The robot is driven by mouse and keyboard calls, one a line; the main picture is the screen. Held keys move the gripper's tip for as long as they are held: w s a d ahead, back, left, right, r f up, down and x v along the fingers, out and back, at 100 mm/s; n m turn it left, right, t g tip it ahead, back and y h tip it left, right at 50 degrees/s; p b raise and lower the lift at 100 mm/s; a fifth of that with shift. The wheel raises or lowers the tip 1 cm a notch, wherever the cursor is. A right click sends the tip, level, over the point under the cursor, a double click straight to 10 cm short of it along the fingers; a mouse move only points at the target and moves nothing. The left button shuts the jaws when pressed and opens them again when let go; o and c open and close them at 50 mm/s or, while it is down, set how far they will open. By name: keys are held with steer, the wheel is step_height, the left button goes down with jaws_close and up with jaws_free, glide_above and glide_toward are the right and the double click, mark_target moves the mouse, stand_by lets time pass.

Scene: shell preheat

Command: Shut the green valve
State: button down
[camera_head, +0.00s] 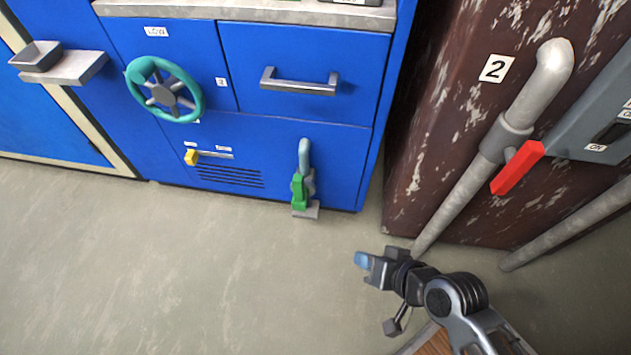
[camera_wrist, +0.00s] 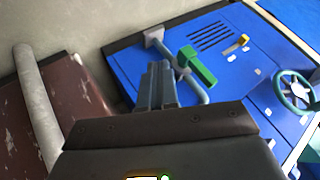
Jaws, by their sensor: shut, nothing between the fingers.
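The green valve handle (camera_head: 297,191) is on a short grey pipe (camera_head: 304,150) low on the front of the blue cabinet. Its lever lies roughly along the pipe. In the wrist view the green handle (camera_wrist: 197,66) shows just right of my fingertips, with the pipe behind it. My gripper (camera_head: 362,260) is to the right of and below the valve in the head view, apart from it. Its fingers also show in the wrist view (camera_wrist: 158,72), together and empty. Part of the pipe is hidden behind the handle.
The blue cabinet has a teal wheel (camera_head: 164,90), a drawer handle (camera_head: 300,82) and a yellow-tipped slider (camera_head: 191,157). A rusty brown cabinet (camera_head: 440,120) at right carries a grey pipe (camera_head: 528,95) with a red lever (camera_head: 517,168). The floor (camera_head: 220,270) at left is clear.

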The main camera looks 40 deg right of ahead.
steer(key=w+d+r+m+g+y+p, duration=0.1)
steer(key=w+d+y+p, duration=0.15)
steer(key=w, duration=0.65)
steer(key=g+y+p, duration=0.1)
steer(key=y, duration=0.2)
glide_toward(303, 192)
steer(key=shift+s+d+r+m, duration=0.15)
steer(key=shift+s+d+r, duration=0.25)
steer(key=shift+d+r, duration=0.2)
steer(key=shift+s+d+r+m, duration=0.15)
steer(key=shift+s+d+r, duration=0.3)
steer(key=shift+d+r, duration=0.2)
steer(key=b+x, duration=0.3)
steer(key=x, duration=0.5)
steer(key=shift+a+f, duration=0.15)
steer(key=shift+f, duration=0.1)
steer(key=shift+b+x, duration=0.45)
steer(key=shift+x, duration=0.3)
steer(key=shift+a+r+p, duration=0.2)
steer(key=shift+p, duration=0.1)
